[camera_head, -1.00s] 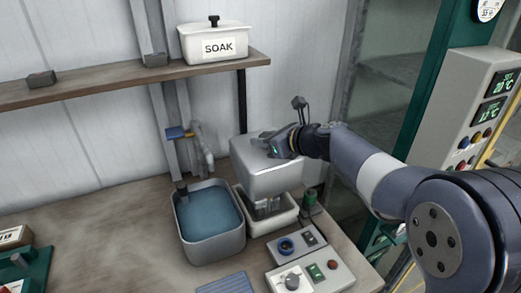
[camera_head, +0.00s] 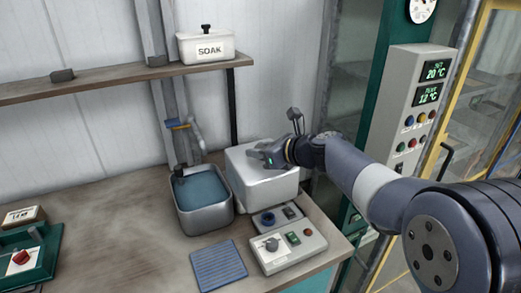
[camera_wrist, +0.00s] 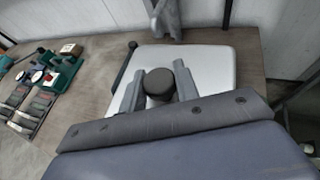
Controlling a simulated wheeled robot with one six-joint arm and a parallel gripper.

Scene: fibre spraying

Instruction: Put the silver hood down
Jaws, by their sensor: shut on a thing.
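The silver hood (camera_head: 262,190) is a box-shaped metal cover on the bench, right of the water basin. It hides the white tray and the dark parts that stood under it. My gripper (camera_head: 262,156) is at the top of the hood. In the wrist view my gripper (camera_wrist: 157,88) has its two fingers on either side of the hood's round dark knob (camera_wrist: 159,83), shut on it. The hood's pale top (camera_wrist: 205,65) spreads out beneath the fingers. The hood looks level and low, but I cannot tell whether its bottom edge touches the bench.
A basin of blue water (camera_head: 203,200) stands close left of the hood, with a tap (camera_head: 196,137) behind. Control boxes (camera_head: 289,245) and a blue ribbed mat (camera_head: 218,265) lie in front. A shelf (camera_head: 110,78) holds the SOAK box (camera_head: 206,46). The left bench (camera_head: 110,225) is mostly clear.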

